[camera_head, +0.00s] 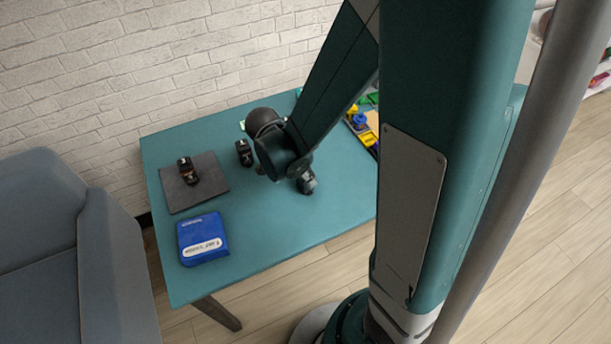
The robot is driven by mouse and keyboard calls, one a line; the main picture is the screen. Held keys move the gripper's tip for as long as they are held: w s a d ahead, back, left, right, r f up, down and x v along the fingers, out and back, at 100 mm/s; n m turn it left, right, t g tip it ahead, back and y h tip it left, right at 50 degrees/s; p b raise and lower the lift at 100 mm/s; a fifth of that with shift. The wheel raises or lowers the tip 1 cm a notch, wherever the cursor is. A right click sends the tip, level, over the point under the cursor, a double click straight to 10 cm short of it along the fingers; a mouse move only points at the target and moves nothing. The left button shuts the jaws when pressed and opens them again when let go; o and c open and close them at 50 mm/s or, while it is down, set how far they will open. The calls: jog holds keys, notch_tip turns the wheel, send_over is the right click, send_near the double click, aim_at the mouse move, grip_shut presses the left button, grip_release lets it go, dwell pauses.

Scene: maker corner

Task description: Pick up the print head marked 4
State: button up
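Small dark print heads stand on the blue-green table (275,222). One print head (187,171) is on a grey mat at the left, and another print head (244,153) stands on the bare table to the right of the mat. A third dark, similar-looking thing (307,183) shows just below the end of my arm; I cannot tell whether it touches it. No number is readable on any of them. My gripper (264,160) is over the middle of the table, close to the right of the second head. My wrist mostly hides its fingers.
A blue box (203,240) with a white label lies at the table's front left. The grey mat (213,186) is behind it. A tray of colourful parts (361,127) is at the right, partly behind my arm. The front middle is clear. A brick wall stands behind; a blue-grey armchair (60,255) is at the left.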

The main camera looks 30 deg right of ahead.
jog(key=shift+r+p, duration=1.25)
jog(key=shift+r, duration=3.55)
